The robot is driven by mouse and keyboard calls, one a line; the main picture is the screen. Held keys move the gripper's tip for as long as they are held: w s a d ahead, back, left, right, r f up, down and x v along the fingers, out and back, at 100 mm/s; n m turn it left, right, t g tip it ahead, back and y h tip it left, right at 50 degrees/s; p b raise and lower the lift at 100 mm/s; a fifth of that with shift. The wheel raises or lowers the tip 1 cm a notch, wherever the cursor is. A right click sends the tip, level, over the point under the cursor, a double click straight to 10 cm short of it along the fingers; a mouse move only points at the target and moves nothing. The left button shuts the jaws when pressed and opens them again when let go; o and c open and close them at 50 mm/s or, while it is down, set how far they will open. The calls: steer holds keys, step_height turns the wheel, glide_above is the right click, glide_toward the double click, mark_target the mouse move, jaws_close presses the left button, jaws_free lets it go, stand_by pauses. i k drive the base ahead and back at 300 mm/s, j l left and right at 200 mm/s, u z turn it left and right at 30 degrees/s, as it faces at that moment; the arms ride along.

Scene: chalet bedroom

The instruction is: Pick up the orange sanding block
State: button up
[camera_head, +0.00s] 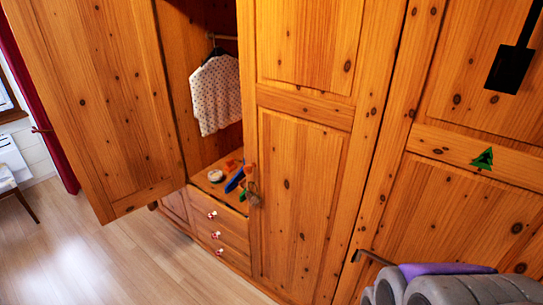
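A small orange object (230,165), which looks like the orange sanding block, lies on the shelf (206,187) inside the open wardrobe section. It is small in the picture and its exact shape is hard to tell. A blue object (235,181) lies just in front of it and slightly right, and a round whitish object (215,175) lies to its left. My gripper is not recognisable in this view.
The wardrobe's left door (100,95) stands open. A dotted shirt (215,95) hangs above the shelf; drawers (217,230) sit below. Closed door panels (300,190) flank the opening's right. Grey rounded shapes (440,290) fill the lower right corner. Bare floor (110,265) lies lower left.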

mark_target(231, 165)
steer(key=i+j, duration=0.15)
steer(key=j, duration=0.2)
steer(key=i+j, duration=0.2)
steer(key=j, duration=0.15)
steer(key=i+j, duration=0.15)
steer(key=j, duration=0.25)
steer(key=i+j+z, duration=0.1)
steer(key=j, duration=0.25)
steer(key=i+j, duration=0.25)
steer(key=j, duration=0.1)
